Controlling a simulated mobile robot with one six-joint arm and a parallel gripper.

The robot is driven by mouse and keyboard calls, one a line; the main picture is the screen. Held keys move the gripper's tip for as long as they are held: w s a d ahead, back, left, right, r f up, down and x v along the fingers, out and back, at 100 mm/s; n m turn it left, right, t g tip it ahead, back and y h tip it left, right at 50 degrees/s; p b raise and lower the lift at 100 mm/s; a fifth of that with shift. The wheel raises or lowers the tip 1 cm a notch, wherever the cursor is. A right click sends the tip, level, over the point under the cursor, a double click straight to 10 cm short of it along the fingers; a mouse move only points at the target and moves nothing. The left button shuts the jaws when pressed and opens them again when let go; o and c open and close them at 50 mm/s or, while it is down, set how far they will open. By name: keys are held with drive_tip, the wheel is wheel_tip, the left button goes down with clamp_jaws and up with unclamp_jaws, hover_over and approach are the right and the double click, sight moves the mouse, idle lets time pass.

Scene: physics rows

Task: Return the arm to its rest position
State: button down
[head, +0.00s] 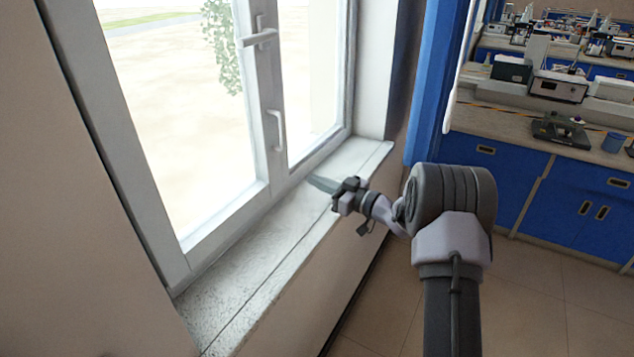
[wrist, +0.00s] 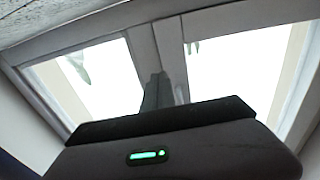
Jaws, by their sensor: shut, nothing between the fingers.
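My gripper (head: 322,185) is at the end of my arm, over the stone window sill in the head view. Its fingers point left toward the window and look closed together, with nothing held between them. The arm is stretched out from the right side of the picture toward the sill. In the wrist view the dark gripper body (wrist: 170,150) with a green light fills the lower part.
A white-framed window (head: 262,150) with handles stands close on the left, above the sill (head: 225,300). It also fills the wrist view (wrist: 155,50). A blue curtain (head: 432,80) hangs behind my arm. Blue lab benches (head: 505,165) with equipment stand at right. Tiled floor is clear between.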

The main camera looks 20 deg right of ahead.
drive_tip(key=s+d+r+m+t+h, duration=0.1)
drive_tip(key=s+d+r+m+h, duration=0.2)
drive_tip(key=r+h, duration=0.35)
drive_tip(key=s+d+r+m+h, duration=0.1)
drive_tip(key=s+r+m+h, duration=0.2)
drive_tip(key=r+m+h, duration=0.4)
drive_tip(key=s+a+f+g+y, duration=0.1)
drive_tip(key=s+a, duration=0.4)
drive_tip(key=s, duration=0.7)
drive_tip(key=s+a+f+m+g+y+b, duration=0.1)
drive_tip(key=s+a+f+g, duration=0.3)
drive_tip(key=s, duration=0.8)
drive_tip(key=s+a+f+m+g+y+b, duration=0.1)
drive_tip(key=s+a, duration=0.5)
drive_tip(key=s, duration=0.6)
wheel_tip(320, 180, down, 2)
drive_tip(key=g+y, duration=0.1)
drive_tip(key=g, duration=0.2)
drive_tip(key=shift+s+a, duration=0.2)
drive_tip(key=shift+a, duration=0.05)
drive_tip(key=c, duration=2.1)
unclamp_jaws()
